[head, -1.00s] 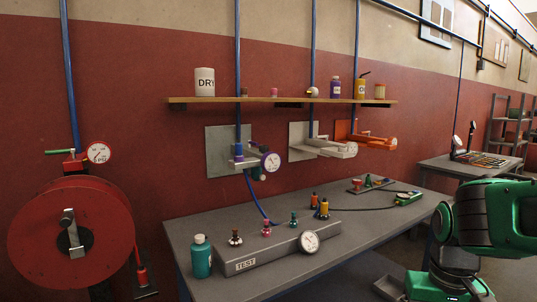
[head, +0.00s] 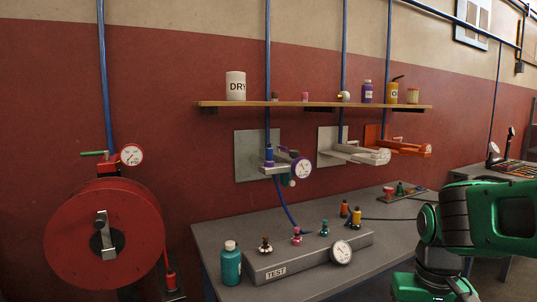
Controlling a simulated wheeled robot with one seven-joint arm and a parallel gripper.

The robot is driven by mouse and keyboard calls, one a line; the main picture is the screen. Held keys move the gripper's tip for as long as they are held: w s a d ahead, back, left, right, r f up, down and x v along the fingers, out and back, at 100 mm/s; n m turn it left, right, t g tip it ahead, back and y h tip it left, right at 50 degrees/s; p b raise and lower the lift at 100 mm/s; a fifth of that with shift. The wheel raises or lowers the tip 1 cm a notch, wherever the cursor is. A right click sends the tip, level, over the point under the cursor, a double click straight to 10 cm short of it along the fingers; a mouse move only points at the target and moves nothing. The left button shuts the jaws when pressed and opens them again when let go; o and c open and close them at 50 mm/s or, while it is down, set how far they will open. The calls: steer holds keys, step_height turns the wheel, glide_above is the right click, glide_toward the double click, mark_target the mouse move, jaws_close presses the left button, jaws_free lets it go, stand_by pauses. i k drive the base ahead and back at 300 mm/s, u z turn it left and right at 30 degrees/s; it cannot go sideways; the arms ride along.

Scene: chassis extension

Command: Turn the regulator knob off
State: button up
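In the head view, a regulator with a purple and blue body and a round white gauge (head: 302,168) is mounted on a grey wall plate (head: 250,150) above the workbench. A second fitting with a red body, a white gauge (head: 131,155) and a green lever (head: 95,153) sits above the red hose reel at the left. I cannot tell which of these carries the task's knob, or how any knob is set. My green arm shows at the right edge, well apart from both. My gripper is out of view.
A grey workbench (head: 230,232) carries a TEST block (head: 305,259), a teal bottle (head: 231,265) and several small fittings. A wooden shelf (head: 330,104) with jars hangs above. The red hose reel (head: 70,240) stands at the left. White (head: 360,154) and orange (head: 405,147) fittings are also wall-mounted.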

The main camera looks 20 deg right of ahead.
mark_target(293, 153)
steer(key=z, duration=0.1)
steer(key=i, duration=1)
steer(key=z, duration=0.35)
